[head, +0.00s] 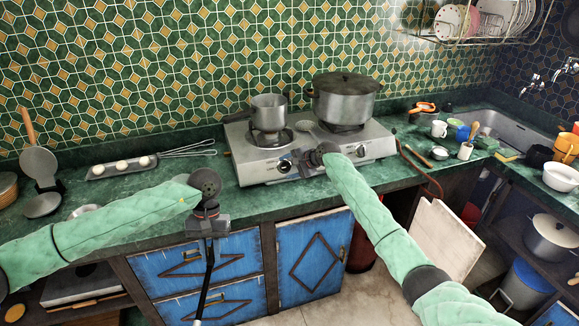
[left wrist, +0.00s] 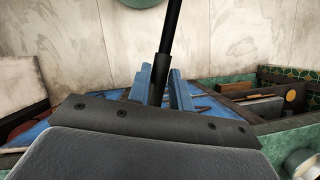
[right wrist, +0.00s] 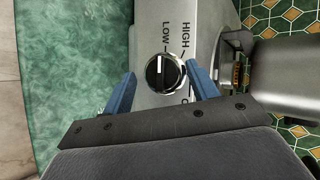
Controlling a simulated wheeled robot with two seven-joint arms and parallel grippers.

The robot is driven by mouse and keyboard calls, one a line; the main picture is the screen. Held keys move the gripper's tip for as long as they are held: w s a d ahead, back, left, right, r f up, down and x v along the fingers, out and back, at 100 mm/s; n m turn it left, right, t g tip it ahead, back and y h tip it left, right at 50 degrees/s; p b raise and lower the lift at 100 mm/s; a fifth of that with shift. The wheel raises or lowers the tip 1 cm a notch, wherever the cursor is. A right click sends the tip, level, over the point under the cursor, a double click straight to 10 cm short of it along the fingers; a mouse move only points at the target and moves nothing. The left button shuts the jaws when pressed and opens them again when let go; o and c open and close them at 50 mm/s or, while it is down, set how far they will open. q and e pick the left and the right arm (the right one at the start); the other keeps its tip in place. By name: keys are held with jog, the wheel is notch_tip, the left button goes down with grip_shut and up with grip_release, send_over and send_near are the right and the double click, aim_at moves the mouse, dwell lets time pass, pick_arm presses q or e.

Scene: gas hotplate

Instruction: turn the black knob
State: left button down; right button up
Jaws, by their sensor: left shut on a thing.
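The black knob (right wrist: 165,73) has a pale pointer line and a light rim. It sits on the hotplate's metal front panel (right wrist: 152,20), with LOW and HIGH printed beside it. In the head view the knob (head: 284,166) is on the left of the panel. My right gripper (right wrist: 163,88) is open, its blue fingers on either side of the knob; I cannot tell whether they touch it. My left gripper (head: 208,236) points down in front of the counter, shut on a thin black rod (left wrist: 170,35). The rod (head: 207,275) hangs down before the blue cabinets.
A small saucepan (head: 269,112) and a large lidded pot (head: 345,100) stand on the hotplate (head: 250,168). A red hose (head: 420,170) runs off its right side. Cups and a sink (head: 505,125) are at the right. A tray (head: 105,171) and a whisk lie left.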

jog(key=shift+r, duration=0.15)
pick_arm(q)
jog(key=shift+f, duration=0.15)
pick_arm(e)
jog(key=shift+s+d+r, duration=0.15)
jog(key=shift+d+r, duration=0.05)
jog(key=shift+d, duration=0.25)
pick_arm(q)
notch_tip(320, 180, down, 3)
jog(key=b, duration=0.3)
pick_arm(e)
jog(key=v, duration=1.1)
